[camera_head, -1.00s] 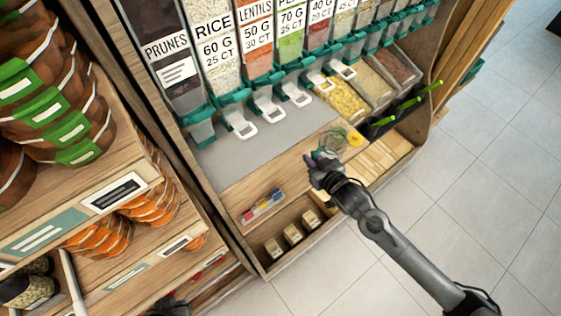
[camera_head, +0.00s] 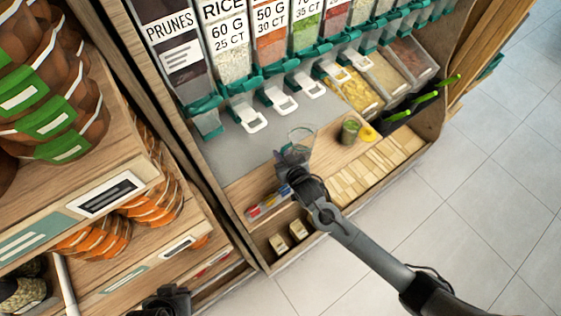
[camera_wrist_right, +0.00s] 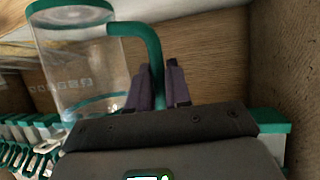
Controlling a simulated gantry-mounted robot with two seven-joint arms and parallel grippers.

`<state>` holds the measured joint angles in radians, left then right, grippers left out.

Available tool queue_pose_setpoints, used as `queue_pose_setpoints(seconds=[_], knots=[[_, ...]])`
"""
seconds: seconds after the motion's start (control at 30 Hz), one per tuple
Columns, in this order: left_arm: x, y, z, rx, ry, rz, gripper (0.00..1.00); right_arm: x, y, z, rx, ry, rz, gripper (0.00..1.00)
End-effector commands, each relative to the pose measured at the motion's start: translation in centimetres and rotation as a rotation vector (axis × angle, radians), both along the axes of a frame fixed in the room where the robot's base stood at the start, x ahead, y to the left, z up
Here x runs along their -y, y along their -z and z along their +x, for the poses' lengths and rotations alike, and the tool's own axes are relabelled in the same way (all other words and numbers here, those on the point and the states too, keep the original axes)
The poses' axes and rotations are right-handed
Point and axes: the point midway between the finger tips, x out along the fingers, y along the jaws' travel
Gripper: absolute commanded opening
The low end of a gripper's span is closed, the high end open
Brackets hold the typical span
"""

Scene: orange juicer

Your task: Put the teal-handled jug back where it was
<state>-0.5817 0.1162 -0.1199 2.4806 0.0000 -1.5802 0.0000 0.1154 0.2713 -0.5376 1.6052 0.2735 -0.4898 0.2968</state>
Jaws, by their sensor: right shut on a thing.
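The clear jug with teal rim and teal handle fills the upper left of the right wrist view (camera_wrist_right: 80,70). My right gripper (camera_wrist_right: 160,85) is shut on its handle. In the head view the jug (camera_head: 302,136) shows faintly, see-through, at the fingers of my right gripper (camera_head: 292,160), over the wooden counter near the grey strip. The fingers partly hide it, and I cannot tell whether its base touches the counter. A dark part of my left arm, seemingly the left gripper (camera_head: 166,300), shows at the bottom edge; its jaws are unclear.
A green-filled jar (camera_head: 350,130) and a yellow round thing (camera_head: 368,134) stand right of the jug. A small colourful pack (camera_head: 268,202) lies at the left front. Black bins with green handles (camera_head: 397,117) are farther right.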

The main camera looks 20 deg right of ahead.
Motion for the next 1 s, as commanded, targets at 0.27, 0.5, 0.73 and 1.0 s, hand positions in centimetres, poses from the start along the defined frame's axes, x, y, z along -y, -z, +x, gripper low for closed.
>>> queue_pose_setpoints(seconds=[0.27,0.5,0.73,1.0], knots=[[0.1,0.4,0.1,0.000,-0.002,-0.004,0.00,-0.5,1.3,0.2,-0.002,-0.001,-0.002,0.00],[0.0,1.1,0.1,0.001,0.000,0.000,0.00,-0.4,4.1,0.2,-0.001,0.001,-0.001,0.00],[-0.2,1.1,0.0,0.001,0.006,0.008,0.00,-0.4,4.2,0.2,0.001,0.000,0.000,0.00],[-0.2,1.2,0.1,0.001,0.006,0.009,0.00,-0.4,4.6,0.2,0.000,0.000,0.000,0.26]])
